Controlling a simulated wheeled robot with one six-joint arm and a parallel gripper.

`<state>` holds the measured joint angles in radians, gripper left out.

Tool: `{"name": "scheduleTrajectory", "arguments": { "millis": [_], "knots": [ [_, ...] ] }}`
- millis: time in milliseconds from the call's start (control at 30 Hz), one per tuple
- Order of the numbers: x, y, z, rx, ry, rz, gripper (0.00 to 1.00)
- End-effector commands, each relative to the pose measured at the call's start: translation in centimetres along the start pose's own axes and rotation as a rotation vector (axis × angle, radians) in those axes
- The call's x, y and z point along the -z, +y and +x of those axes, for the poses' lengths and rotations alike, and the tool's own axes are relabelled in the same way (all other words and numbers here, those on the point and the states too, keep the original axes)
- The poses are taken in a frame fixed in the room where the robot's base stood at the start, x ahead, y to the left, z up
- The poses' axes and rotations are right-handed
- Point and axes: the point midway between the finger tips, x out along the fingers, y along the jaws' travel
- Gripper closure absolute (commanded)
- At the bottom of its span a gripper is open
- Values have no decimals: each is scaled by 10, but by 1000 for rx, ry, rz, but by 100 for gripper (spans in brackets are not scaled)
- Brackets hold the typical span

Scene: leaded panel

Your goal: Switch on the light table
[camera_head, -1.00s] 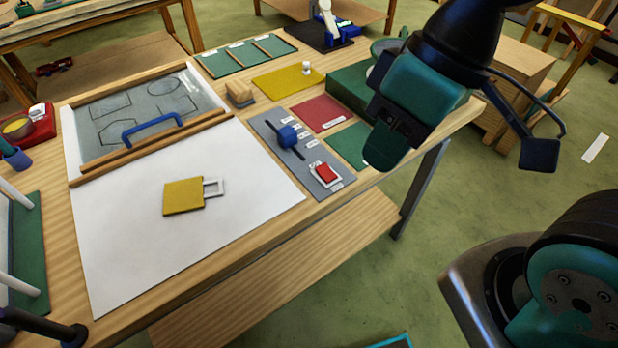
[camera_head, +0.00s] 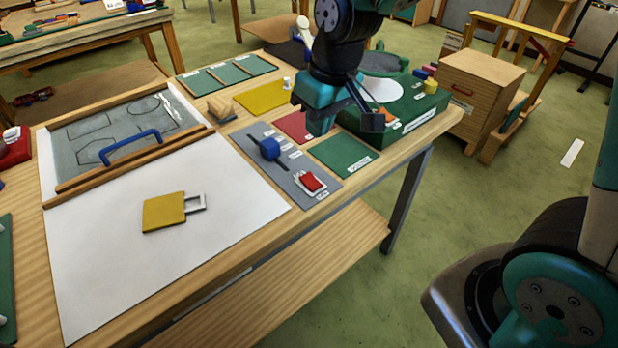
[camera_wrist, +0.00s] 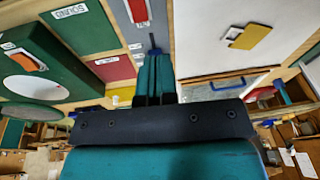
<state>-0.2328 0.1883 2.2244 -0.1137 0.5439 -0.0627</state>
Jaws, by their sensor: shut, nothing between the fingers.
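The light table's white surface (camera_head: 150,250) lies flat on the wooden table, with a yellow plate with a pale loop (camera_head: 164,212) on it. Right of it is a grey control panel (camera_head: 283,178) carrying a blue knob (camera_head: 270,149) on a dark bar and a red switch (camera_head: 311,181) in a pale frame. In the wrist view the switch (camera_wrist: 137,9) shows at the top edge. My gripper (camera_head: 319,128) points down above the table, beyond the switch, near the red mat. In the wrist view its fingers (camera_wrist: 154,62) are shut and empty, and hide part of the panel.
A grey drawing sheet (camera_head: 75,142) lies between wooden strips with a blue handle (camera_head: 130,145). A green box (camera_head: 395,137) stands at the right end, with a green mat (camera_head: 343,156) before it. A yellow mat (camera_head: 262,97) and a wooden block (camera_head: 221,107) lie farther back.

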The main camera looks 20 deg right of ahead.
Motion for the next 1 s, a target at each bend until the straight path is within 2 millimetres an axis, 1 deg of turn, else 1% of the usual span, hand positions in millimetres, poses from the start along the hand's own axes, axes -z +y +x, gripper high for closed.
{"name": "scheduleTrajectory", "arguments": {
  "millis": [33,133,267,533,667,767,1000],
  "knots": [
    [8,12,19,-26,-4,15,100],
    [20,27,35,-67,-2,35,100],
    [25,34,39,-85,2,43,100],
    [24,33,39,-84,1,42,100],
    [24,34,48,-83,-2,42,100],
    [23,34,62,-82,-5,42,100],
    [23,38,113,-82,-6,41,100]
  ]
}}
